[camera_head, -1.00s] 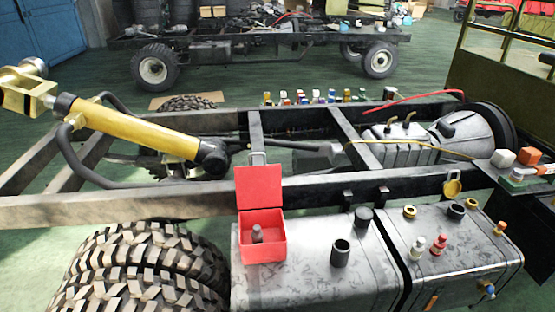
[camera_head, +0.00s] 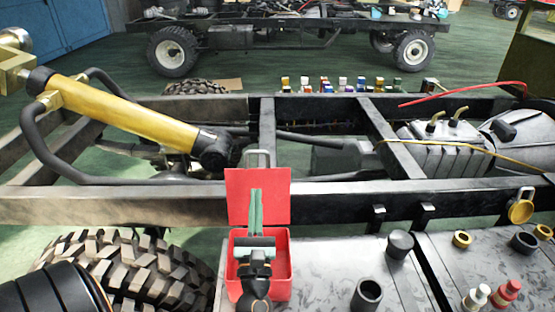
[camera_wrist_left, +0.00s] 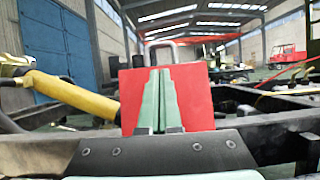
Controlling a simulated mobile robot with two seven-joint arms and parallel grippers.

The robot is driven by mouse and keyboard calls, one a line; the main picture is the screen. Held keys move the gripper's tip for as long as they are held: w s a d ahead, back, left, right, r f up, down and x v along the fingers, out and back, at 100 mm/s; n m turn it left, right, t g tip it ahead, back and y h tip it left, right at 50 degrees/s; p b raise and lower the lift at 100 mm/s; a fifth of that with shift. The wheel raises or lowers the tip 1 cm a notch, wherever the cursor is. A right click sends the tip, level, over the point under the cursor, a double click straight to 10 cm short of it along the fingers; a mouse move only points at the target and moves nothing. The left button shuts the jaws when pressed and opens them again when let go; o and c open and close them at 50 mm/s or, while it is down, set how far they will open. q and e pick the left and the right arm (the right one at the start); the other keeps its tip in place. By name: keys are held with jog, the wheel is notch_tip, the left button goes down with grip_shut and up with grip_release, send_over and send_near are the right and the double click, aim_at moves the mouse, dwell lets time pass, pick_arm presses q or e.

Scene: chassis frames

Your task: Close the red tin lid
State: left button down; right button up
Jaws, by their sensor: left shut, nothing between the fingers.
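The red tin (camera_head: 283,270) stands on the grey metal tank at the bottom middle of the head view. Its lid (camera_head: 275,190) stands upright at the back, open. My left gripper (camera_head: 255,195) reaches over the tin from the front, with its green fingers shut and empty in front of the lid. In the left wrist view the fingers (camera_wrist_left: 161,75) are together before the red lid (camera_wrist_left: 195,90). Whether they touch the lid cannot be told. The arm hides most of the tin's inside. My right gripper is not in view.
A dark chassis rail (camera_head: 340,200) runs just behind the lid. Black cap (camera_head: 400,243) and black open tube (camera_head: 367,294) stand on the tank to the right. A large tyre (camera_head: 130,265) is at the left. Free room lies above the tank.

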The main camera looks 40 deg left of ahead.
aim_at(256, 169)
pick_arm(q)
jog(key=p+x, duration=0.2)
jog(key=x, duration=0.7)
jog(key=shift+a+r, duration=0.15)
jog(key=shift+r, duration=0.05)
jog(key=shift+w+a+r, duration=0.15)
jog(key=shift+w+a, duration=0.1)
